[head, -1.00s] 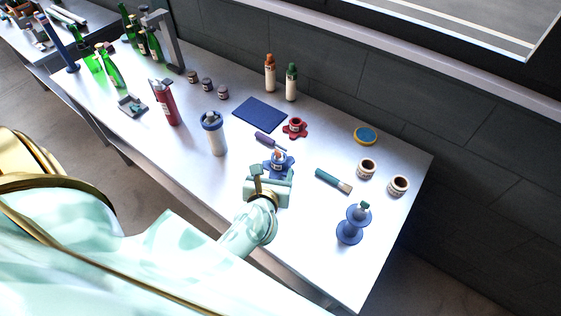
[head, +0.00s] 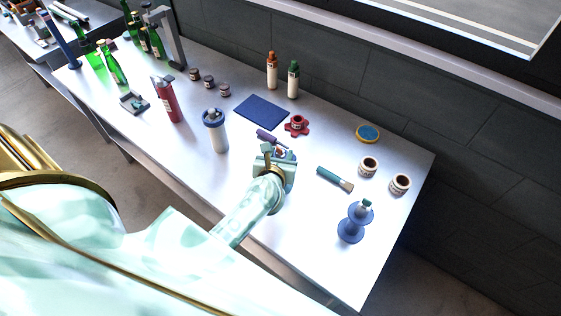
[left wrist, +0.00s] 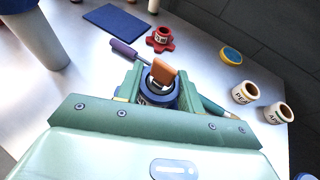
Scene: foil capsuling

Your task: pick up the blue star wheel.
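The blue star wheel (left wrist: 158,98) shows in the left wrist view between the two fingers of my left gripper (left wrist: 160,88). It has a white label on its hub, and an upright orange piece stands at its top. The fingers are apart, one on each side of the wheel. Whether they touch it cannot be told. In the head view my left gripper (head: 274,158) is low over the table and hides most of the wheel. My right gripper is not in view.
A purple-handled tool (head: 268,136) and a red star wheel (head: 297,125) lie just behind. A teal-handled brush (head: 334,179) lies to the right, near two cream pots and a blue spool (head: 354,222). A white-and-blue canister (head: 216,132) stands left.

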